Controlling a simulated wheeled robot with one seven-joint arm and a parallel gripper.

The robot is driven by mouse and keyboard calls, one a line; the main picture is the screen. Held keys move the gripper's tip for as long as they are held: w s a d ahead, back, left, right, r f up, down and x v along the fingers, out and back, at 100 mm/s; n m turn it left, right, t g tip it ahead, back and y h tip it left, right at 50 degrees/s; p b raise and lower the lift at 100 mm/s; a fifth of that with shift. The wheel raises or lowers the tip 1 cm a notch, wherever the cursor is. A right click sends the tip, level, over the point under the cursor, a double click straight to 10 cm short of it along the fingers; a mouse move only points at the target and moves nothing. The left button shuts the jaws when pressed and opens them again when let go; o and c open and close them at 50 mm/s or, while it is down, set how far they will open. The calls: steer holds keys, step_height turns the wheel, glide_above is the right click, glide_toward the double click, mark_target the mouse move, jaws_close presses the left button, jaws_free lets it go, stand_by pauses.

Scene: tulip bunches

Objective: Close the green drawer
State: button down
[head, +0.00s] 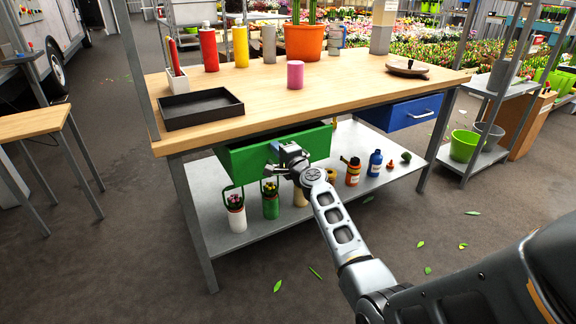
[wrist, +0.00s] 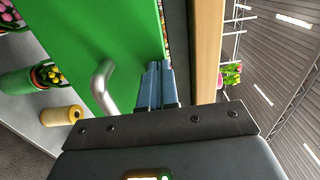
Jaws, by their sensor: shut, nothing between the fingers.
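The green drawer (head: 262,160) hangs under the wooden table top on the left side and stands partly pulled out, its inside visible from above. Its green front (wrist: 120,35) and silver bar handle (wrist: 103,88) fill the left of the wrist view. My gripper (head: 275,158) is at the drawer front. In the wrist view my gripper (wrist: 157,75) has its blue-grey fingers together, with nothing between them. The fingertips are close to the green front, to the right of the handle there; I cannot tell whether they touch it.
A blue drawer (head: 402,112) sits under the table's right side. The table top (head: 345,80) carries a black tray (head: 201,108), a pink cylinder (head: 295,75) and several containers. The lower shelf (head: 215,205) holds bottles and small flower pots. Floor in front is open, with scattered leaves.

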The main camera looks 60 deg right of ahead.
steer(key=b+x, duration=0.1)
steer(key=x, duration=0.2)
steer(key=shift+w+r, duration=0.2)
stand_by(0.4)
